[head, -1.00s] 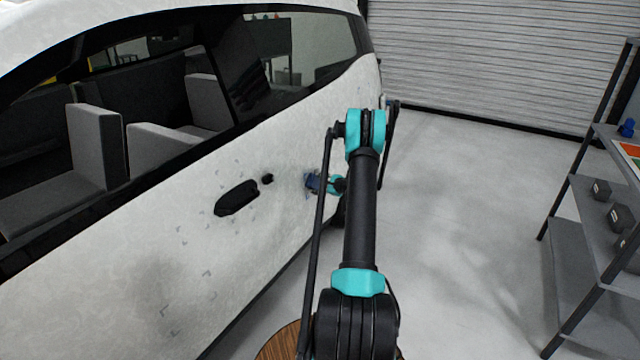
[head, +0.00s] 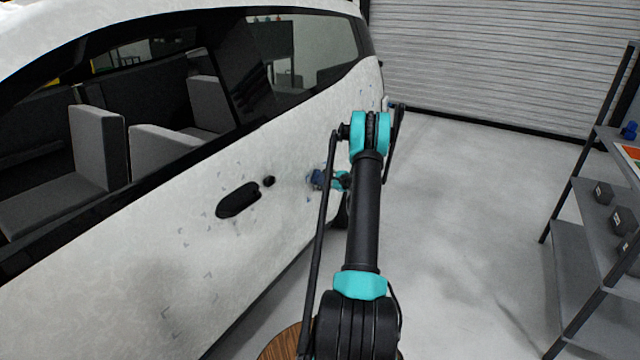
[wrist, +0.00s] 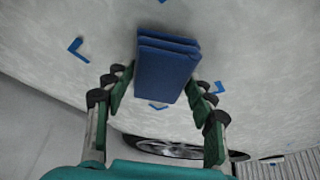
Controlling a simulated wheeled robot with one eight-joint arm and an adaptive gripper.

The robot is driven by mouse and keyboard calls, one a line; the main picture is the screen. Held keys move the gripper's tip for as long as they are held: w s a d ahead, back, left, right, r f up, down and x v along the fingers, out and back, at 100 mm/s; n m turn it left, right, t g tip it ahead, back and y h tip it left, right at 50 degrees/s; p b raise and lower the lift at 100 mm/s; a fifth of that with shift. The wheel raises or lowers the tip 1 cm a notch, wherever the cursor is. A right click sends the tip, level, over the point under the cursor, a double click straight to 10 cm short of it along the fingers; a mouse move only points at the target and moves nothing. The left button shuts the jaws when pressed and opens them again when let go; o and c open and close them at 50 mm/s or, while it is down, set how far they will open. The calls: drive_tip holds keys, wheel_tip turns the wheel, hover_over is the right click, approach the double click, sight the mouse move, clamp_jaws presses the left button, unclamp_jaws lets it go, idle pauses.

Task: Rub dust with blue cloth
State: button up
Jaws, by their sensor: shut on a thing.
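The blue cloth (wrist: 165,72) is a folded pad between the fingers of my gripper (wrist: 160,92) in the wrist view. My gripper is shut on it and holds it close to the white car side (wrist: 250,70); I cannot tell whether it touches. In the head view the cloth (head: 317,178) shows small beside the car's side, right of the door handle (head: 238,200), partly hidden by my arm. Grey smudges of dust (head: 172,285) show on the lower door. Blue corner marks (wrist: 77,48) lie on the panel around the cloth in the wrist view.
A grey shelf (head: 585,235) with dark boxes stands at the right. A roller door (head: 500,65) closes the back. The floor (head: 460,220) between car and shelf is clear. A car wheel (wrist: 170,148) shows low in the wrist view. A round wooden top (head: 285,345) is below my arm.

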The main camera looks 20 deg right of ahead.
drive_tip(key=w+d, duration=0.5)
drive_tip(key=d, duration=0.1)
drive_tip(key=shift+w+d, duration=0.2)
drive_tip(key=shift+w, duration=0.1)
idle(0.7)
drive_tip(key=shift+s+d, duration=0.1)
drive_tip(key=shift+s+d+r, duration=0.1)
drive_tip(key=shift+s+d, duration=0.8)
drive_tip(key=shift+s, duration=0.25)
drive_tip(key=shift+s+d+r, duration=0.1)
drive_tip(key=shift+s+d, duration=0.8)
drive_tip(key=shift+s, duration=0.2)
drive_tip(key=shift+s+d+r, duration=0.1)
drive_tip(key=shift+s+d, duration=0.85)
drive_tip(key=shift+s, duration=0.25)
